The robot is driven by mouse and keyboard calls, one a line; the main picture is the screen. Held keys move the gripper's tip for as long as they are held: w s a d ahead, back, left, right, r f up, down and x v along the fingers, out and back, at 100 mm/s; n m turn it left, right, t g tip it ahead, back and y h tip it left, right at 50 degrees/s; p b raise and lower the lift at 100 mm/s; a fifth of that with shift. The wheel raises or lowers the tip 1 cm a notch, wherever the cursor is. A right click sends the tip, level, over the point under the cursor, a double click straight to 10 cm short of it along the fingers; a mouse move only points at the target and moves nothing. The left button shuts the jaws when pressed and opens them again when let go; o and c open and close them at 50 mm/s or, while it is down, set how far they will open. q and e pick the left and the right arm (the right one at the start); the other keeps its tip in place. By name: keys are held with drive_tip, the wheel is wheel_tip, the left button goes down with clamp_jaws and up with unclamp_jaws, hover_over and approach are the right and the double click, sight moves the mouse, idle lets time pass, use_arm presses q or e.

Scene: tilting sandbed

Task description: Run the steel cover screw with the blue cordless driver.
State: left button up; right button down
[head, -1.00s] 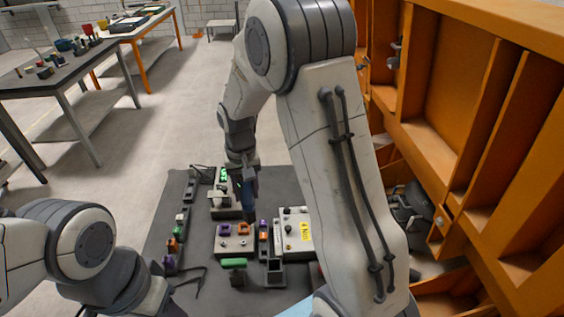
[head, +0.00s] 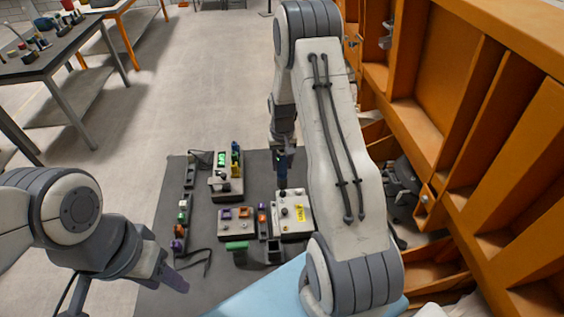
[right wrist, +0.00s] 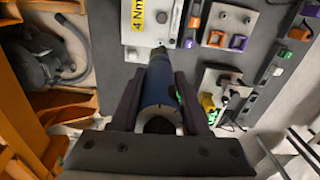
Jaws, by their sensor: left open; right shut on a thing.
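My right gripper (head: 282,153) is shut on the blue cordless driver (head: 282,176), which points down at the far edge of a white cover plate (head: 294,226) with a yellow label. In the right wrist view the blue driver (right wrist: 158,92) sits between both fingers of the right gripper (right wrist: 158,80). Its dark nose overlaps the edge of the white plate (right wrist: 148,38); I cannot tell whether it touches. Small fittings show on the plate, but I cannot tell which is the steel cover screw. My left gripper (head: 172,276) is open and empty at the lower left, apart from the mat.
A dark mat (head: 180,225) carries the plate, a grey block with purple and orange parts (head: 238,222), a far block with a green display (head: 226,185) and a green piece (head: 237,246). An orange frame (head: 450,150) stands close on the right.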

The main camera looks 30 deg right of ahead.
sight(282, 175)
drive_tip(key=shift+f+b, duration=2.05)
drive_tip(key=shift+f, duration=0.75)
drive_tip(key=shift+a+f, duration=0.1)
drive_tip(key=shift+f, duration=0.1)
